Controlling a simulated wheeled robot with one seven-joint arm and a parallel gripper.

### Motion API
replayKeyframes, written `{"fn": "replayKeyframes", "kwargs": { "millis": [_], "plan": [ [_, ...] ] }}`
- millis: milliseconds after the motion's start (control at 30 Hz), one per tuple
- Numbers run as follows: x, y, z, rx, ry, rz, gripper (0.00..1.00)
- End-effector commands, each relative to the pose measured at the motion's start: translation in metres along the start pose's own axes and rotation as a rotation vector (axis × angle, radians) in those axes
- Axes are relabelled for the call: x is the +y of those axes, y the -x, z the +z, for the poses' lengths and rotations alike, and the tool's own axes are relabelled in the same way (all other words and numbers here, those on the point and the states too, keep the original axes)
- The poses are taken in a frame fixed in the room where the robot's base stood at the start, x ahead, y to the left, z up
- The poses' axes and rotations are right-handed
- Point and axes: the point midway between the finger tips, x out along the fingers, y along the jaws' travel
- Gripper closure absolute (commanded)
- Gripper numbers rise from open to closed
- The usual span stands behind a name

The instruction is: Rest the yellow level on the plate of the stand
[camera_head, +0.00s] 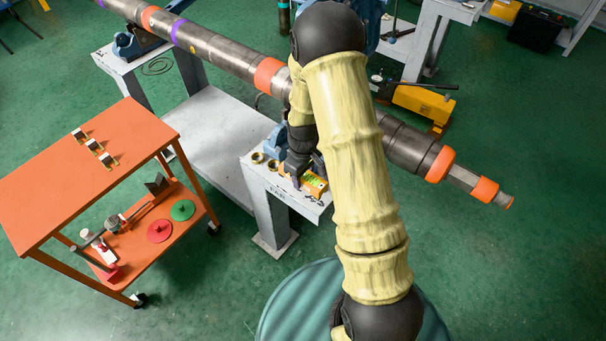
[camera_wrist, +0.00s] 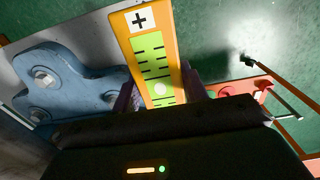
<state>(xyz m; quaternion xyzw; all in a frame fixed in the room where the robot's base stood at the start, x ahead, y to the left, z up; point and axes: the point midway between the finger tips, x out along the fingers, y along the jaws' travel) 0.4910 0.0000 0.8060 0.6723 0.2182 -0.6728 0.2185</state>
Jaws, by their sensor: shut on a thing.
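The yellow level (camera_head: 315,186), with a green scale face, is at the right end of the grey-white plate of the stand (camera_head: 262,181). My gripper (camera_head: 298,171) is over the plate, shut on the level. In the wrist view the level (camera_wrist: 152,58) stands between the two dark fingers of my gripper (camera_wrist: 158,90), its plus-marked end pointing up the picture. The plate (camera_wrist: 82,30) shows behind it there. I cannot tell whether the level touches the plate or is just above it. My arm hides part of the stand.
A blue vise (camera_wrist: 68,83) is bolted to the plate beside the level. Brass rings (camera_head: 257,158) lie on the plate's left part. A long pipe (camera_head: 222,52) crosses above the stand. An orange cart (camera_head: 75,175) stands at left, with green floor between.

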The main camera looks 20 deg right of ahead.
Motion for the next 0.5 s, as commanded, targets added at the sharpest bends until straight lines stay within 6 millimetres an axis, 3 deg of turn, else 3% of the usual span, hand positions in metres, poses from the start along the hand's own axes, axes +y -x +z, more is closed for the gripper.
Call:
{"fn": "replayKeyframes", "kwargs": {
  "millis": [500],
  "plan": [
    [0.000,-0.048,0.000,0.000,0.000,0.000,0.97]
  ]
}}
